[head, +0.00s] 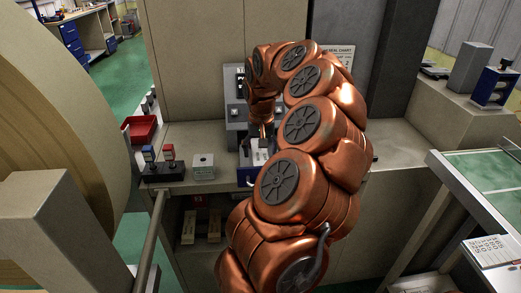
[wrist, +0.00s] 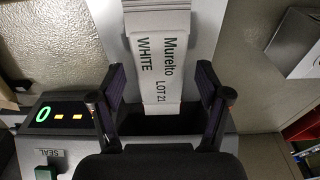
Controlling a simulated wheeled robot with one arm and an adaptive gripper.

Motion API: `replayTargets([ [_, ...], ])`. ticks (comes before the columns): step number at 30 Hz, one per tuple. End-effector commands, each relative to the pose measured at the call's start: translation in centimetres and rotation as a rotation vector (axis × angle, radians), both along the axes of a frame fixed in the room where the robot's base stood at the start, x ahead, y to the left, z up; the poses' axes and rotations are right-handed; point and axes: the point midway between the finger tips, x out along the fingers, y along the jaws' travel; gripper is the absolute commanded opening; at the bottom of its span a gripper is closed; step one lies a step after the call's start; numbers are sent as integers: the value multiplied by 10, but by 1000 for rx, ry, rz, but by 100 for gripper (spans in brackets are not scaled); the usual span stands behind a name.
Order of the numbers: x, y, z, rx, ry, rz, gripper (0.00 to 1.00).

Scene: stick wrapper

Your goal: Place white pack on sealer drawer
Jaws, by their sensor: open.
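The white pack (wrist: 160,55), printed "Murelto WHITE LOT 21", lies on a pale flat surface at the sealer in the wrist view. Its lower end reaches a dark recess (wrist: 150,123) in the machine. In the head view the pack (head: 260,156) shows small and white below my gripper, on what looks like the sealer drawer. My gripper (wrist: 162,85) is open, with one finger on each side of the pack and gaps between. The grey sealer (head: 236,112) stands behind it on the bench, partly hidden by my arm.
A lit display (wrist: 62,115) and a green SEAL button (wrist: 46,172) sit left of the fingers. A small grey box (head: 203,167), a black block with red and blue parts (head: 163,172) and a red bin (head: 141,130) stand to the left on the bench.

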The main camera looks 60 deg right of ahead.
Motion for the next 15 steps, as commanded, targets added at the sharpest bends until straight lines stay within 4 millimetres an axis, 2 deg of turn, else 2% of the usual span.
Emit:
replayTargets([
  [10, 0, 0, 4, 0, 0, 0, 76],
  [15, -1, 1, 24, -5, -2, -1, 76],
])
